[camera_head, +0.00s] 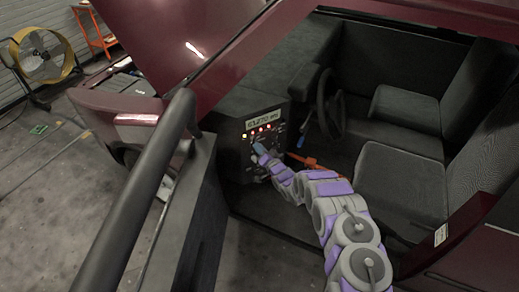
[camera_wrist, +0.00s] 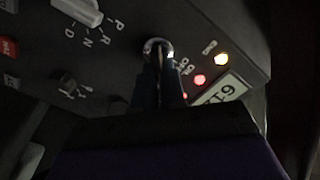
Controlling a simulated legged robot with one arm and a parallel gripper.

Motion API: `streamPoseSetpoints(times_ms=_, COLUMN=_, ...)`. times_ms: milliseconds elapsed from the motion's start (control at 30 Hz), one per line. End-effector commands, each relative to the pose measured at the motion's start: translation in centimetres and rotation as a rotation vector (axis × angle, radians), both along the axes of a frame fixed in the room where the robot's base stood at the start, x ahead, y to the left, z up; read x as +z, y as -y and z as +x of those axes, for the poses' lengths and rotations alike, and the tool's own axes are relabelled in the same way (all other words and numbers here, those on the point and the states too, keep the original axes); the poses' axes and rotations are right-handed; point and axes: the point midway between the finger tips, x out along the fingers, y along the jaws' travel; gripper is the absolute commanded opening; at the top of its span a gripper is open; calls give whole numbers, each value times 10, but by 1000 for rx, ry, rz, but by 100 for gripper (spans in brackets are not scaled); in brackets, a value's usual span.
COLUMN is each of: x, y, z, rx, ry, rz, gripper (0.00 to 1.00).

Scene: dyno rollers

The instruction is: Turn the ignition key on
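The ignition (camera_wrist: 158,47) is a round metal ring on the dark control panel in the wrist view, with small labels beside it that are hard to read. A thin key (camera_wrist: 159,62) stands in it, mostly hidden by my fingers. My gripper (camera_wrist: 159,78) has its two dark blue fingers close together, one on each side of the key, with the tips right at the ring. They look shut on the key. In the head view my gripper (camera_head: 258,148) reaches the front of the panel (camera_head: 236,134) and hides the ignition there.
A white gear selector (camera_wrist: 80,11) marked P R N D and other switches (camera_wrist: 68,84) sit near the ignition. Lit lamps (camera_wrist: 221,59) and a number plate (camera_head: 265,120) are on the panel. A steering wheel (camera_head: 327,100), seats (camera_head: 402,184) and an orange lever (camera_head: 310,161) are near my arm.

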Motion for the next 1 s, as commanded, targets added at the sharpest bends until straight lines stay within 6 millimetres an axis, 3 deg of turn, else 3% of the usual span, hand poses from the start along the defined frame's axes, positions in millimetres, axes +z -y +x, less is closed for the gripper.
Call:
streamPoseSetpoints(times_ms=267, x=3, y=2, z=1, rx=-5, ry=5, rz=1, gripper=36)
streamPoseSetpoints(times_ms=667, x=1, y=5, z=-6, rx=-3, ry=-1, rz=-2, gripper=36)
streamPoseSetpoints(times_ms=1000, x=1, y=30, z=-41, rx=-3, ry=-1, rz=-1, gripper=36)
